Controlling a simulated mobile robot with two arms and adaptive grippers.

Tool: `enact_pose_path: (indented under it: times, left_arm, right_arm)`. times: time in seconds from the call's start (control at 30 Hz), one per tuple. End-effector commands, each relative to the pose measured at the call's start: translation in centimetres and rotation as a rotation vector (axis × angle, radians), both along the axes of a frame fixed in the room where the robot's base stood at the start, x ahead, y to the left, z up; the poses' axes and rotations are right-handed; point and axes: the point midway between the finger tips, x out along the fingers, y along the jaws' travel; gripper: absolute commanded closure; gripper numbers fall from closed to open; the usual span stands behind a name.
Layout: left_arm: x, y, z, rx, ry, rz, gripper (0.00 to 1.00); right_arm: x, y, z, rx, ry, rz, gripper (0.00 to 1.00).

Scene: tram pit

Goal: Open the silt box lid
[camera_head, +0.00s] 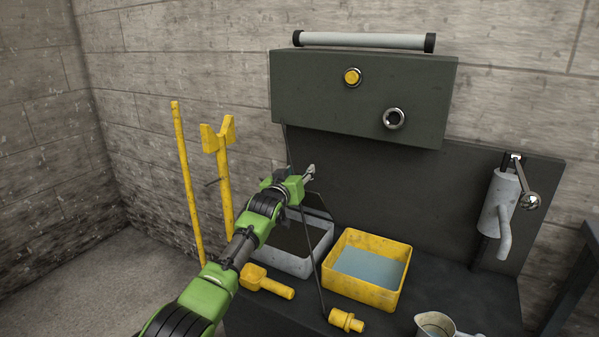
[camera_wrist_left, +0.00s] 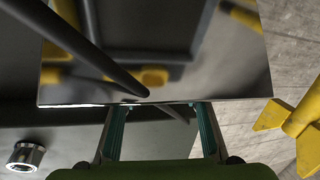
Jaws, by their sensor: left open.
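The grey box (camera_head: 322,247) with a dark inside stands on the bench, left of the yellow bin; I take it for the silt box. My left gripper (camera_head: 311,174) is above its back part, in front of the dark back panel. In the left wrist view its two fingers (camera_wrist_left: 160,130) are spread apart at the edge of a shiny, reflective plate (camera_wrist_left: 215,75). Whether they touch it I cannot tell. The plate may be the lid; in the head view my arm hides much of this area. My right gripper does not show.
A yellow bin (camera_head: 338,288) with bluish content stands to the right. A yellow scoop (camera_head: 268,283) and a yellow fitting (camera_head: 346,320) lie at the front. A yellow fork-ended post (camera_head: 224,185) stands to the left. A grey cabinet (camera_head: 300,95) overhangs the bench.

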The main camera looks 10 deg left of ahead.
Motion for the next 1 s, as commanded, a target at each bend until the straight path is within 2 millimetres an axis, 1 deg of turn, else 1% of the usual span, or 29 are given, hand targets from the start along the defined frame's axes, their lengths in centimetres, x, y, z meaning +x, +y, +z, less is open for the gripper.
enact_pose_path:
  times: [0.17,0.37,0.67,1.0]
  left_arm:
    - [-0.1,0.0,0.1,0.0,-0.002,-0.001,0.59]
    - [-1.2,0.1,0.2,0.0,-0.003,-0.002,0.59]
    - [-4.2,0.6,0.4,-0.001,-0.004,0.0,0.59]
    - [-8.4,1.3,0.7,0.001,-0.002,0.0,0.59]
  right_arm:
    - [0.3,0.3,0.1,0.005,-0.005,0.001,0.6]
    - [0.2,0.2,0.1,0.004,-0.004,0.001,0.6]
    - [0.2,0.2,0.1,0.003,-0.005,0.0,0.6]
    - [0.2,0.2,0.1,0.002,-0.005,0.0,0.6]
